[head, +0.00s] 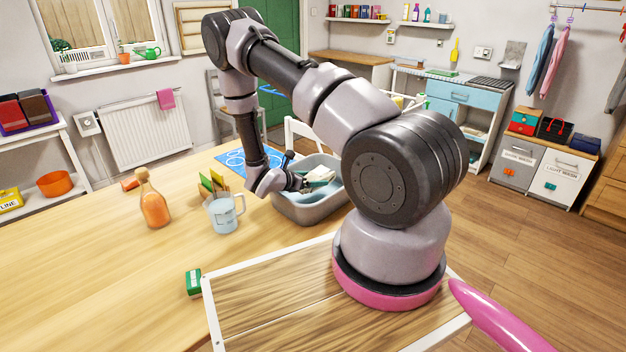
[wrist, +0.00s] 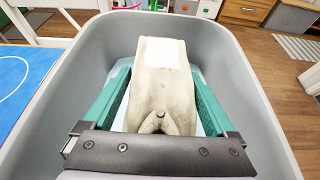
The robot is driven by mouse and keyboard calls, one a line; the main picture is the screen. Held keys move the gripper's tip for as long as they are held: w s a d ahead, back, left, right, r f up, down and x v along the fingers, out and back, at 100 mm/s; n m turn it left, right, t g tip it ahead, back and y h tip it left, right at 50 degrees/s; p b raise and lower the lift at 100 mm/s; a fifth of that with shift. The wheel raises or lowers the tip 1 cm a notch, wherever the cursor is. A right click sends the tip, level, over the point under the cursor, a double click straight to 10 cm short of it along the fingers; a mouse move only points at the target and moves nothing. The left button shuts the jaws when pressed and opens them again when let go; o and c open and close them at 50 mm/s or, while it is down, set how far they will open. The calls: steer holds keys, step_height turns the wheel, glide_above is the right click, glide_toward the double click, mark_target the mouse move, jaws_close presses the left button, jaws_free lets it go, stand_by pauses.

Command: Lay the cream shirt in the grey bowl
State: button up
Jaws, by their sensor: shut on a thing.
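The cream shirt (wrist: 160,90) is a folded, upright bundle with a paler patch at its far top. The grey bowl (head: 312,211) stands on the wooden table; its walls (wrist: 68,85) surround the shirt in the wrist view. My gripper (wrist: 158,98) is shut on the shirt, with one green finger along each side. In the head view my gripper (head: 300,183) is at the bowl's left part, within its rim. Something pale blue lies under the shirt. Whether the shirt touches the bowl's floor is hidden.
A blue mat (head: 237,160) lies left of the bowl. A measuring jug (head: 223,213), a rack with colored cards (head: 212,183) and an orange bottle (head: 152,200) stand to the left on the table. A small green box (head: 193,282) is nearer. The front left tabletop is clear.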

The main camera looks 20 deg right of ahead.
steer(key=shift+f, duration=0.1)
steer(key=shift+f, duration=0.5)
steer(key=o, duration=1.2)
steer(key=shift+c, duration=0.2)
steer(key=shift+r, duration=0.2)
steer(key=r+v, duration=0.1)
steer(key=v, duration=1.1)
steer(key=s+d+r+m+g+y, duration=0.1)
steer(key=s+r+m+g+y, duration=0.25)
steer(key=r+m, duration=0.55)
steer(key=s+d+r+m+g+y, duration=0.15)
steer(key=s+r+m, duration=0.3)
steer(key=r, duration=0.85)
steer(key=s+a+r+m+t+y, duration=0.3)
steer(key=s+r+m+y, duration=0.2)
steer(key=r, duration=0.5)
steer(key=s+a+r+m+t+y, duration=0.4)
steer(key=s+r+m, duration=0.3)
steer(key=s+r, duration=0.3)
steer(key=shift+r+m+y, duration=0.35)
steer(key=shift+r+y, duration=0.05)
steer(key=shift+r, duration=0.25)
